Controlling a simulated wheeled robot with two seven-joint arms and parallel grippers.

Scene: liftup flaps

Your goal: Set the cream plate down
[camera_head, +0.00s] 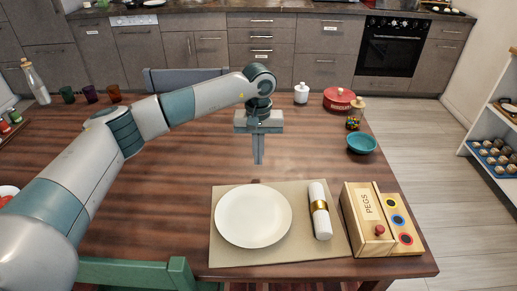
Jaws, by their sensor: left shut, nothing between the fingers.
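The cream plate (253,216) lies flat on the left part of a beige placemat (282,256) near the table's front edge. My left gripper (258,160) points down above the table, beyond the far edge of the placemat. Its fingers are together with nothing between them, and it is apart from the plate. My right gripper is not in view.
A rolled napkin with a gold ring (320,210) lies right of the plate. A wooden PEGS box (366,215) stands beside the placemat. A teal bowl (361,144), red pot (339,99) and white jar (301,93) stand farther back. A green chair (135,272) is in front.

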